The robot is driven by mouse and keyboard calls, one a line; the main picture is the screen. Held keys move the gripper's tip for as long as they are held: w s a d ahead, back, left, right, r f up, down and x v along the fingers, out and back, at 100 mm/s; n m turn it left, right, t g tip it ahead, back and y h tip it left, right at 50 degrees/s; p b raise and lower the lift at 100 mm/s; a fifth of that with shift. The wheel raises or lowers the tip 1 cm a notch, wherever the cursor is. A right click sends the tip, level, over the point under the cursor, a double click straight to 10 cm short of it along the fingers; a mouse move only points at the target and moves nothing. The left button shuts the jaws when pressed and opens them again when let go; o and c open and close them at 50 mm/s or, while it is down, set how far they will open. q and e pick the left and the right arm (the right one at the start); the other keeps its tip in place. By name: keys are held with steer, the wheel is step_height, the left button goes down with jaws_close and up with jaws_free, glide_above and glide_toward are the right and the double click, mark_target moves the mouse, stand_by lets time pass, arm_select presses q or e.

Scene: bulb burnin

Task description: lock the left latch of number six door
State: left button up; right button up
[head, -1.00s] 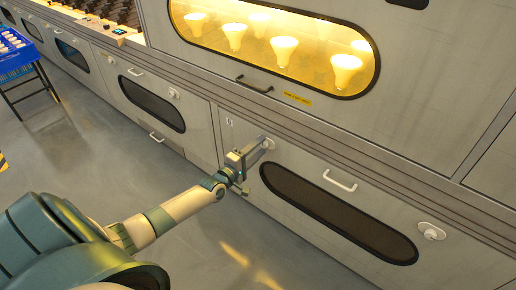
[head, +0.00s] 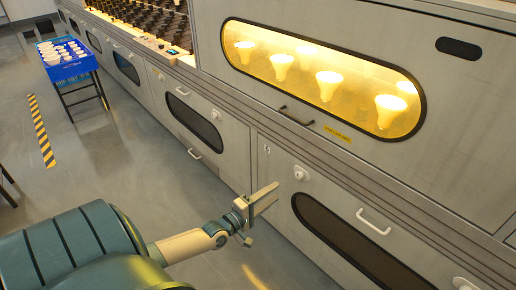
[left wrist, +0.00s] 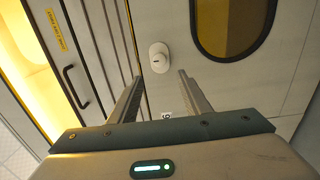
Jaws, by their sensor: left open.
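The lower door (head: 275,175) has a dark oval window and a small number label (head: 267,149), which looks like a six in the left wrist view (left wrist: 166,115). Its left latch (head: 300,174) is a white rounded knob on a pale plate near the upper left corner. In the left wrist view the latch (left wrist: 159,57) is ahead, between and beyond the fingertips, with a small dark slot. My left gripper (head: 267,197) is open and empty, left of the latch and apart from it. Whether the latch is locked, I cannot tell. My right gripper is out of view.
The door's white handle (head: 373,222) and right latch (head: 465,284) are further right. Above is an oven with a lit window (head: 323,77), glowing bulbs and a dark handle (head: 297,115). A blue crate (head: 68,66) stands far left. The floor (head: 95,165) before the doors is clear.

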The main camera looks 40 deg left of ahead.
arm_select(q)
steer(key=shift+s+a, duration=0.15)
steer(key=shift+s, duration=1.35)
steer(key=shift+s+a, duration=0.1)
steer(key=shift+s, duration=1.35)
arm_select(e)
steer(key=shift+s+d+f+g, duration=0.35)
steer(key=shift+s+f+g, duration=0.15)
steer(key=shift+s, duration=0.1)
arm_select(q)
steer(key=shift+d, duration=0.1)
